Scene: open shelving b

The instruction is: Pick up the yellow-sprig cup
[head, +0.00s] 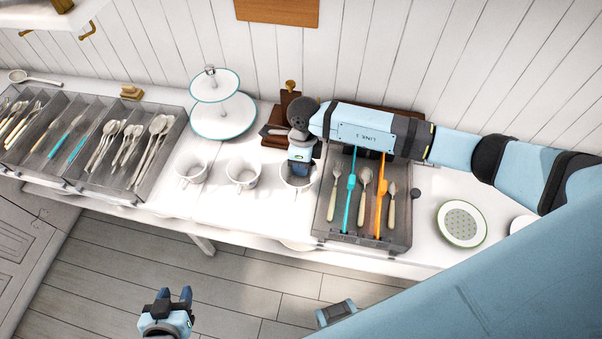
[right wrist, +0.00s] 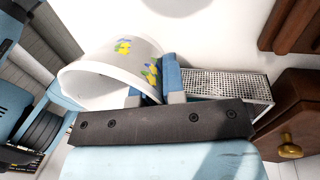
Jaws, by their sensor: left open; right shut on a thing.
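The yellow-sprig cup (head: 297,184) is white and stands at the right end of a row of three cups, partly covered by my right gripper. In the right wrist view the cup (right wrist: 112,65) appears tilted, with yellow and blue sprigs on its wall. My right gripper (head: 300,169) points down over it and is shut on its wall; the blue fingers (right wrist: 158,85) show at the sprig. I cannot tell whether the cup is clear of the counter. My left gripper (head: 175,297) is open and empty, low in front of the counter.
Two more white cups (head: 243,174) (head: 190,172) stand to the left. A cutlery tray (head: 325,225) is close on the right, with a plate (head: 462,223) beyond. A tiered stand (head: 222,115) is behind. A metal grater (right wrist: 225,87) lies beside the gripper.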

